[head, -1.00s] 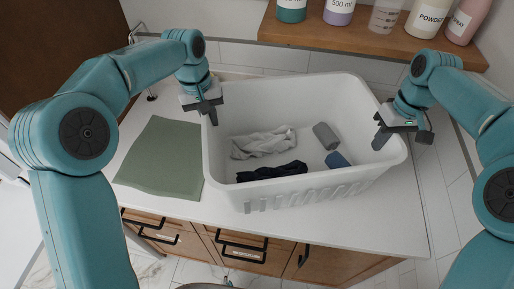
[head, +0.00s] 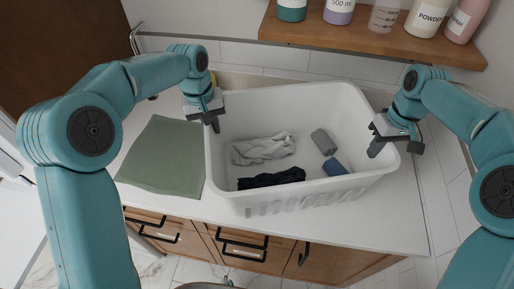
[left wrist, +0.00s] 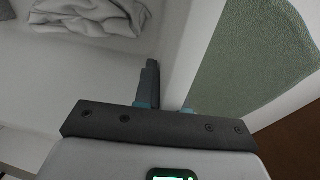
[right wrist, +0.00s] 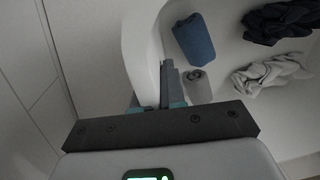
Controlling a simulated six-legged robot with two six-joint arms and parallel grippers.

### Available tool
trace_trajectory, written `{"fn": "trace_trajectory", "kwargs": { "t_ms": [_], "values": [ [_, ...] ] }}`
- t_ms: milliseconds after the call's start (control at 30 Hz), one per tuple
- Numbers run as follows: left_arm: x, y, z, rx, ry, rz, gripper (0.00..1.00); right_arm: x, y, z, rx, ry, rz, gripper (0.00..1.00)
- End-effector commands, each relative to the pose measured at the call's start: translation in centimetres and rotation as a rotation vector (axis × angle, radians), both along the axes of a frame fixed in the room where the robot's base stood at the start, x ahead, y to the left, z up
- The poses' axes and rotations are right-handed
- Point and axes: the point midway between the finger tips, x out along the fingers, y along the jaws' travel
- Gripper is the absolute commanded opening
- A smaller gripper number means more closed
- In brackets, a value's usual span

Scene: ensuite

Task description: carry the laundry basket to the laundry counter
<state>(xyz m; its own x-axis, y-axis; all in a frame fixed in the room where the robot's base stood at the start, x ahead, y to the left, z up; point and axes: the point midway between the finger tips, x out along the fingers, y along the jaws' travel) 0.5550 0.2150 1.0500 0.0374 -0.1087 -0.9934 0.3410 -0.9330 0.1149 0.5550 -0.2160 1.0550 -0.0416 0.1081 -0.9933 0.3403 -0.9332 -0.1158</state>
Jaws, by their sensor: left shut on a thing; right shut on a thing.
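The white laundry basket (head: 300,208) is over the white counter (head: 330,228) in the head view; I cannot tell whether its base touches the counter. It holds a light grey cloth (head: 262,149), a dark cloth (head: 271,178), a grey roll (head: 324,141) and a blue roll (head: 335,167). My left gripper (head: 213,120) is shut on the basket's left rim; its fingers straddle the wall in the left wrist view (left wrist: 160,92). My right gripper (head: 378,142) is shut on the right rim, also seen in the right wrist view (right wrist: 166,88).
A green mat (head: 163,158) lies flat on the counter left of the basket. A wooden shelf (head: 370,38) with several bottles is on the wall behind. Wooden drawers (head: 245,243) with black handles are below the counter front.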

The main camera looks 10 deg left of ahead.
Motion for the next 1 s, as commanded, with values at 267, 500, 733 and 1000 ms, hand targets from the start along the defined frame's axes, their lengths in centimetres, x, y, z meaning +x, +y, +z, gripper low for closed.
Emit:
{"fn": "trace_trajectory", "kwargs": {
  "t_ms": [267,500,733,1000],
  "values": [
    [0.0,0.0,-0.7,0.001,0.001,0.000,0.35,0.0,0.0,-0.6,0.001,0.000,0.000,0.35],
    [0.0,0.0,-0.6,0.001,0.000,0.000,0.35,0.0,0.0,-0.6,0.000,0.000,0.000,0.35],
    [0.0,0.0,-0.4,0.000,-0.001,0.000,0.35,0.0,0.0,-0.6,0.000,0.000,0.000,0.35],
    [0.0,0.5,4.6,0.000,-0.006,0.000,0.35,0.0,0.0,-0.6,0.000,0.000,0.000,0.35]
  ]
}}
